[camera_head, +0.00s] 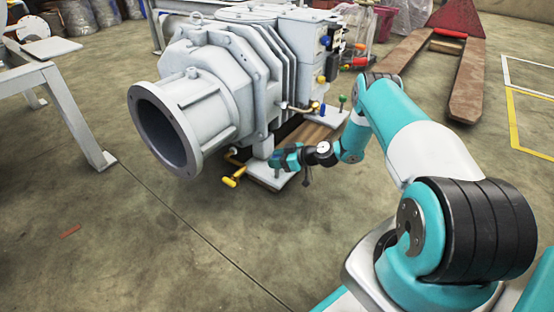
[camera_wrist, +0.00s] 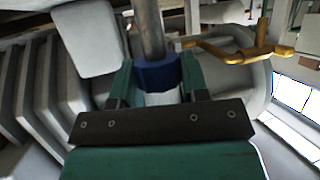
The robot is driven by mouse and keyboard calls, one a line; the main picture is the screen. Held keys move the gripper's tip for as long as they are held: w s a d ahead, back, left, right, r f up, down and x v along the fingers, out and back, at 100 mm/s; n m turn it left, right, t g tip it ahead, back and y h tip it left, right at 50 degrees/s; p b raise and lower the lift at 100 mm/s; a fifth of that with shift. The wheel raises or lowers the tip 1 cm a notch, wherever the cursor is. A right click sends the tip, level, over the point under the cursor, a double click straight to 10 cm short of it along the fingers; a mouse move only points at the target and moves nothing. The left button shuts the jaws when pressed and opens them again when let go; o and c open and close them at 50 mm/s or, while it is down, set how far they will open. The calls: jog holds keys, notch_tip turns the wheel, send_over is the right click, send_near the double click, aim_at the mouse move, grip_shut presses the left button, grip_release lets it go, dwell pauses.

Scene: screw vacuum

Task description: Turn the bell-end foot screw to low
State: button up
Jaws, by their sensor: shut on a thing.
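The vacuum pump (camera_head: 215,90) is a large pale grey machine, its open round bell end (camera_head: 163,130) facing front left. Its foot plate (camera_head: 262,175) lies low near the bell end. My gripper (camera_head: 280,160) is beside the pump's underside, just over that plate. In the wrist view my gripper (camera_wrist: 160,82) has its teal fingers on both sides of a blue collar (camera_wrist: 157,72), shut on it. A grey metal rod (camera_wrist: 149,28) rises from the collar. In the head view my gripper hides the foot screw; its height setting cannot be read.
A yellow handle (camera_head: 233,177) sticks out close left of my gripper; it also shows in the wrist view (camera_wrist: 240,52). Green (camera_head: 342,101) and blue (camera_head: 323,110) knobs stand on the farther foot. A grey stand (camera_head: 75,110) is at left.

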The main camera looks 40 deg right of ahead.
jog(key=o, duration=0.9)
jog(key=shift+o, duration=0.2)
jog(key=p+v, duration=0.9)
jog(key=v, duration=0.8)
jog(key=shift+s+d, duration=0.2)
jog(key=shift+s, duration=0.05)
